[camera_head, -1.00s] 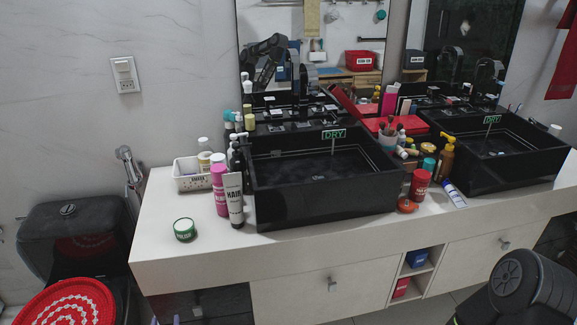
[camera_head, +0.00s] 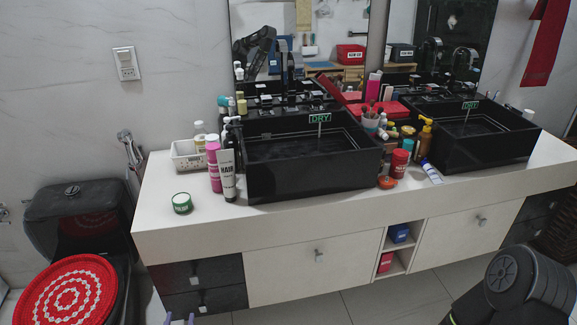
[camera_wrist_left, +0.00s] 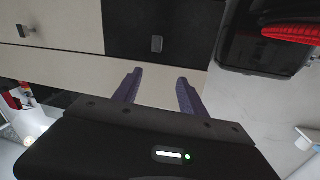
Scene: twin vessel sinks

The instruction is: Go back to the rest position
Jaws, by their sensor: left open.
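My left gripper (camera_head: 180,320) shows only as two purple fingertips at the bottom edge of the head view, low in front of the vanity. In the left wrist view my left gripper (camera_wrist_left: 157,88) has its two purple fingers spread apart with nothing between them. The vanity front and floor are behind them in that view. My right arm shows as a dark, rounded part at the lower right of the head view. Its gripper is out of frame.
A white vanity counter (camera_head: 300,212) carries two black vessel sinks (camera_head: 310,165), bottles and a green-lidded tin (camera_head: 182,203). A toilet with a red patterned cover (camera_head: 68,292) stands at the left. Tiled floor (camera_head: 350,303) lies open in front.

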